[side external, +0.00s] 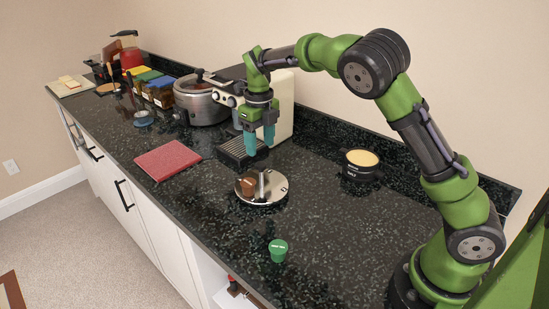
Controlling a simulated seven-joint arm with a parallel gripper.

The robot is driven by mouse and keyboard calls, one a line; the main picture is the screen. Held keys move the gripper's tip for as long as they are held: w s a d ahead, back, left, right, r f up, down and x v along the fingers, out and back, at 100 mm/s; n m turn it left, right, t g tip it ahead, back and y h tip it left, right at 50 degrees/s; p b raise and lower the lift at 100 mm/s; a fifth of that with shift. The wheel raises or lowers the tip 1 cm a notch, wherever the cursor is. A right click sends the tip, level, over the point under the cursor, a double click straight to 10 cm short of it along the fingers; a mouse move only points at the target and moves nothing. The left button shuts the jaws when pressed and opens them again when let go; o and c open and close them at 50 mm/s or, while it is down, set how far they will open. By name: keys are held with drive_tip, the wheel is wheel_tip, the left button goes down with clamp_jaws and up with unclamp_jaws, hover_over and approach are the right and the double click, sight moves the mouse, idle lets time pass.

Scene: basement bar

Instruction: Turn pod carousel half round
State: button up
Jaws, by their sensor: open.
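The pod carousel (268,194) is a low round silver disc on the dark speckled counter. A short upright post (262,184) stands near its middle. A brown pod (247,186) sits on its left side. A green-topped pod (278,249) stands on the counter in front of the carousel, apart from it. My gripper (260,142) has teal fingers pointing down. It is open and empty, above and behind the carousel, in front of the coffee machine. It does not appear to touch the carousel.
A cream coffee machine (285,108) with a black drip tray (236,152) stands behind the carousel. A black tin (360,171) is to the right. A red mat (167,159) and a steel cooker (200,104) lie left. The counter's front edge is near the green pod.

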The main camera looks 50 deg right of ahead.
sight(261, 163)
wheel_tip(261, 163, down, 6)
drive_tip(key=shift+r, duration=0.15)
clamp_jaws()
idle(0.4)
